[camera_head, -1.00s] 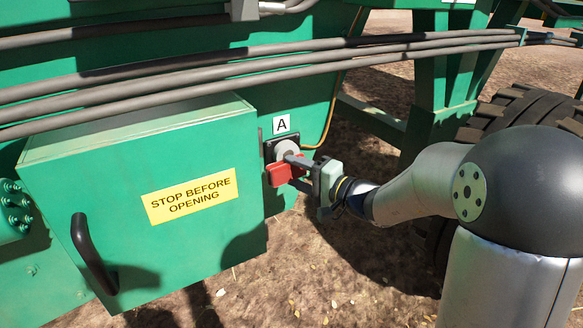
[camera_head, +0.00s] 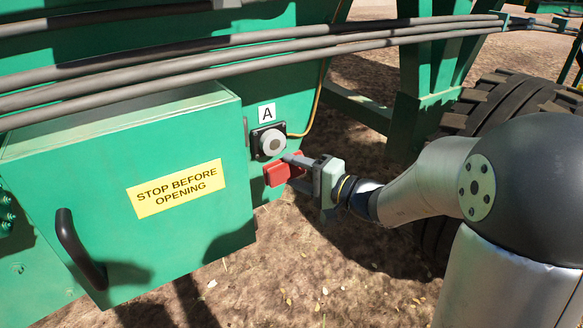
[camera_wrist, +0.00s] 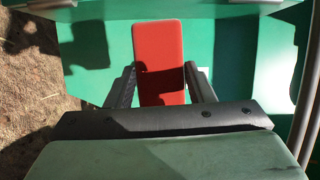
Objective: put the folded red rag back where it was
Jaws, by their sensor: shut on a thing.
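The folded red rag (camera_head: 278,174) is held in my gripper (camera_head: 295,166), just below the round grey fitting (camera_head: 271,142) on its black plate under the label A (camera_head: 267,113). In the wrist view the rag (camera_wrist: 159,55) is a flat red block sticking out between the two fingers of my gripper (camera_wrist: 160,85), which are shut on its sides. Green panel surface lies behind it. Whether the rag touches the machine I cannot tell.
A green box with a yellow STOP BEFORE OPENING sign (camera_head: 176,188) and a black handle (camera_head: 78,249) stands at left. Grey pipes (camera_head: 250,50) run above. A large tyre (camera_head: 510,100) is at right. Bare ground (camera_head: 300,265) lies below.

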